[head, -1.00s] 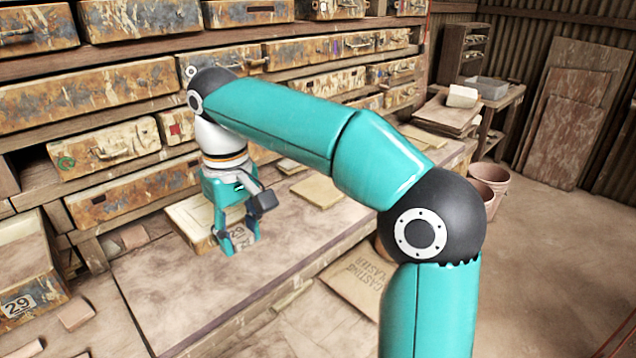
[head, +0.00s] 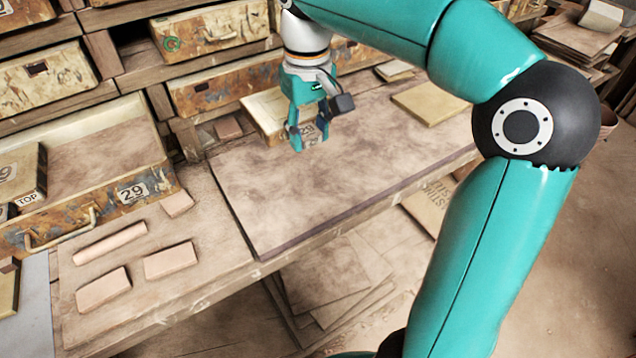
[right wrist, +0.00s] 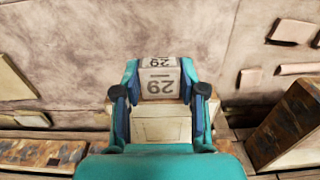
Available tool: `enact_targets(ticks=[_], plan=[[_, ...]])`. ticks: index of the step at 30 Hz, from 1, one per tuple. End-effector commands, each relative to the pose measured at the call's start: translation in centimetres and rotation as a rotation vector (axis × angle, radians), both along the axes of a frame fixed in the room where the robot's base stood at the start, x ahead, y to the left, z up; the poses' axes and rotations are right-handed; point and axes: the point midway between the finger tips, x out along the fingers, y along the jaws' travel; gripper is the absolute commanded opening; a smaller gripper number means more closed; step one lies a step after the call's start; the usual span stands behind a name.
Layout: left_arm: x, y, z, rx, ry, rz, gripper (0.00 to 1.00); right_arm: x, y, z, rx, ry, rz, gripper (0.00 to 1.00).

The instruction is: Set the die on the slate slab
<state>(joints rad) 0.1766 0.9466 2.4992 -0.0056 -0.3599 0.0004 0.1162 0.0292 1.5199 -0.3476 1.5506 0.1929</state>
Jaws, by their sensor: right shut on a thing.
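The die (head: 311,133) is a small pale block marked 29. It is between the fingers of my right gripper (head: 308,130), which is shut on it. In the right wrist view the die (right wrist: 160,82) sits between the fingertips (right wrist: 160,88), its number upside down. The slate slab (head: 330,185) is the broad, flat, brownish-grey sheet on the bench, and its surface fills the back of the right wrist view (right wrist: 170,25). The die is over the slab's back part; I cannot tell whether it touches. My left gripper is not in view.
A cream block (head: 262,112) stands right behind the gripper. A thin tan board (head: 430,102) lies on the slab's right. An open drawer (head: 110,150) marked 29 and several pinkish bricks (head: 110,243) are at left. The slab's front and middle are clear.

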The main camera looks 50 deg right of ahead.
Motion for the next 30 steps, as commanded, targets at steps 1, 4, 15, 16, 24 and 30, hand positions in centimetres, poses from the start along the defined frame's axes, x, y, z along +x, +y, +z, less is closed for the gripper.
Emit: enact_targets(ticks=[1,4,15,16,24,30], plan=[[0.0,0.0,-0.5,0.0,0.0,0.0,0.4,-0.1,0.0,-1.6,0.001,0.002,0.0,0.0],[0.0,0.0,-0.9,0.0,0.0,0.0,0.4,0.0,0.1,-4.1,0.001,0.002,0.002,0.0],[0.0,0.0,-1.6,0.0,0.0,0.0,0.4,0.2,0.1,-10.9,0.0,-0.002,0.004,0.0],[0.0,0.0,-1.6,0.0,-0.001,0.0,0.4,0.2,0.1,-11.1,0.0,-0.002,0.004,0.0],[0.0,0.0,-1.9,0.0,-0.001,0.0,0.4,0.2,0.1,-13.6,0.0,0.0,0.004,0.0],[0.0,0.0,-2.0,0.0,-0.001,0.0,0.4,0.2,0.2,-15.6,-0.001,-0.003,0.004,0.0]])
